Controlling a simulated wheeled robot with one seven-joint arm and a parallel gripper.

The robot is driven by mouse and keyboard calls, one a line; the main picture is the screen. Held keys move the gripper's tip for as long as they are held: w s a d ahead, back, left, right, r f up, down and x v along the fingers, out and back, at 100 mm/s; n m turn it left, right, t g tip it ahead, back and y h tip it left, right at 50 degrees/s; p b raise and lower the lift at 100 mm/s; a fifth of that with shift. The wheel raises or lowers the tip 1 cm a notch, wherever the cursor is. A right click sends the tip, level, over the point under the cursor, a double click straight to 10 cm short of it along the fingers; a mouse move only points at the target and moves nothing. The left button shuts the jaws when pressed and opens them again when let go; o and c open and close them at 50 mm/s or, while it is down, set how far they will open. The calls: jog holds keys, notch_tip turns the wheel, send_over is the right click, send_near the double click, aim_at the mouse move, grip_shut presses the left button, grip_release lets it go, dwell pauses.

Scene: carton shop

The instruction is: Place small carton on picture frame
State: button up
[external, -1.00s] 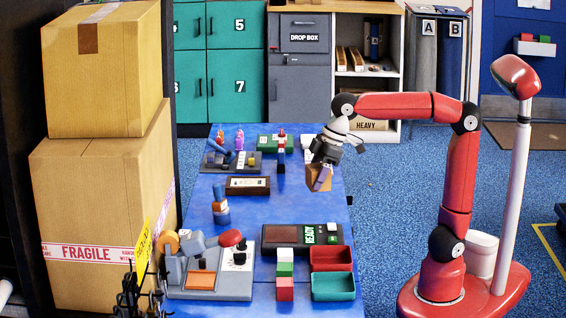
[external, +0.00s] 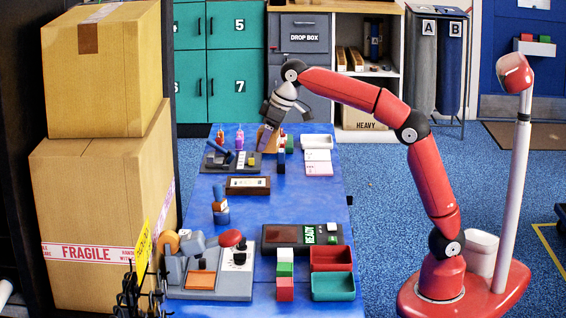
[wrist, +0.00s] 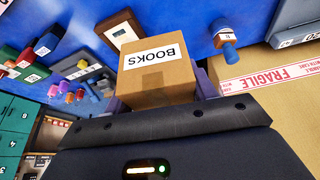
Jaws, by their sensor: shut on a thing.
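The small carton (wrist: 157,76) is a brown box with a white BOOKS label, upside down in the wrist view. My gripper (wrist: 162,92) is shut on it, one finger at each side. In the external view my gripper (external: 265,138) is over the far part of the blue table, and the carton (external: 269,141) shows partly behind it. The picture frame is probably the brown-rimmed piece with a pale panel (external: 248,192), lying nearer than the gripper on the table.
A blue-topped stamp (external: 221,212) stands nearer. Blue table (external: 300,205) is clear beside the frame.

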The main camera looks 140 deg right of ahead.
jog(key=s+d+f+m, duration=0.25)
jog(key=d+f, duration=0.25)
jog(key=d, duration=0.6)
jog(key=g+b, duration=0.1)
send_over(242, 181)
jog(key=a, duration=0.1)
jog(key=f, duration=0.4)
jog(key=shift+s+f, duration=0.35)
jog(key=shift+f, duration=0.05)
jog(key=shift+f+b, duration=0.6)
jog(key=shift+f, duration=1.3)
jog(key=shift+f, duration=0.1)
jog(key=shift+f, duration=0.15)
jog(key=o, duration=1)
